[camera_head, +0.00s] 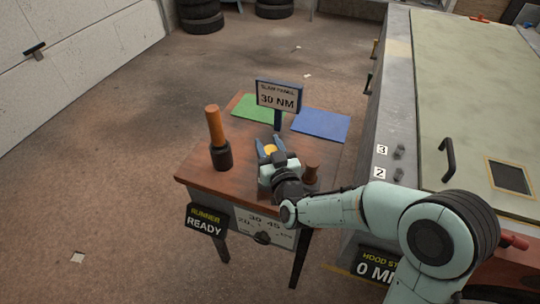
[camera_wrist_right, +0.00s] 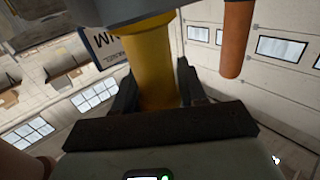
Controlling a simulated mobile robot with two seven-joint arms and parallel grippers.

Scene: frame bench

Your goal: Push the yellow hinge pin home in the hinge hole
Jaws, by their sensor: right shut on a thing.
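My right gripper (camera_head: 270,147) is over the small wooden table, shut on the yellow hinge pin (camera_head: 270,150). Only a bit of yellow shows between the fingers in the head view. In the right wrist view the pin (camera_wrist_right: 154,65) is a thick yellow cylinder between the dark fingers (camera_wrist_right: 158,88), with a wider grey part at the top of the picture. I cannot make out the hinge hole in either view. My left gripper is not in view.
The wooden table (camera_head: 200,176) holds an orange-handled tool (camera_head: 215,130), a 30 NM sign (camera_head: 277,97), a green mat (camera_head: 252,107) and a blue mat (camera_head: 321,124). To the right stands a large grey bench (camera_head: 397,100) with a pale green panel (camera_head: 470,80) and black handle (camera_head: 447,160).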

